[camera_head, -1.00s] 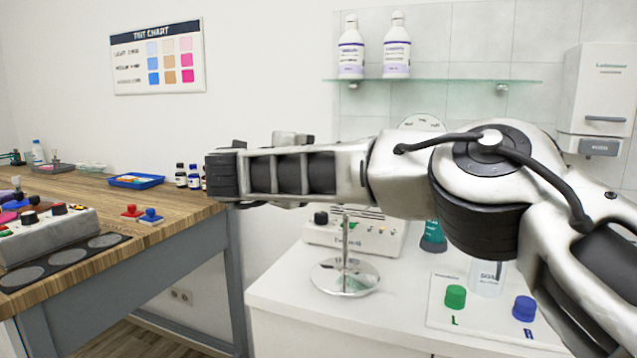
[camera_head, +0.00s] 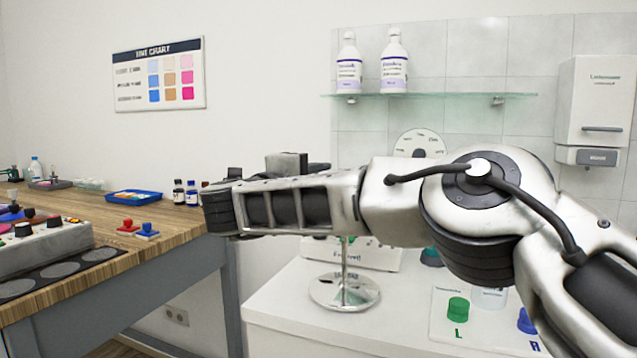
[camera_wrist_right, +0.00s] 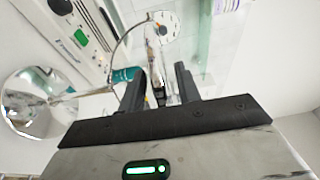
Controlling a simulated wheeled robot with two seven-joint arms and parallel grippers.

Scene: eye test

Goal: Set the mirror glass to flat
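The mirror stands on the white counter. Its round chrome base (camera_head: 345,291) and thin post show in the head view, but my right arm hides the glass. In the right wrist view the base (camera_wrist_right: 28,105) is at the left, and a thin curved bracket (camera_wrist_right: 122,48) rises from the post. The mirror glass (camera_wrist_right: 154,62) looks narrow, nearly edge-on, just beyond and between my right fingertips. My right gripper (camera_wrist_right: 158,77) is open, with a gap between its fingers; I cannot tell whether they touch the glass. My left gripper is not in view.
A white dial (camera_head: 418,143) is on the wall behind my arm. A glass shelf (camera_head: 440,95) with two bottles is above. A board with green (camera_head: 458,310) and blue knobs is at the counter's right. A wooden bench (camera_head: 90,255) with a control box stands left.

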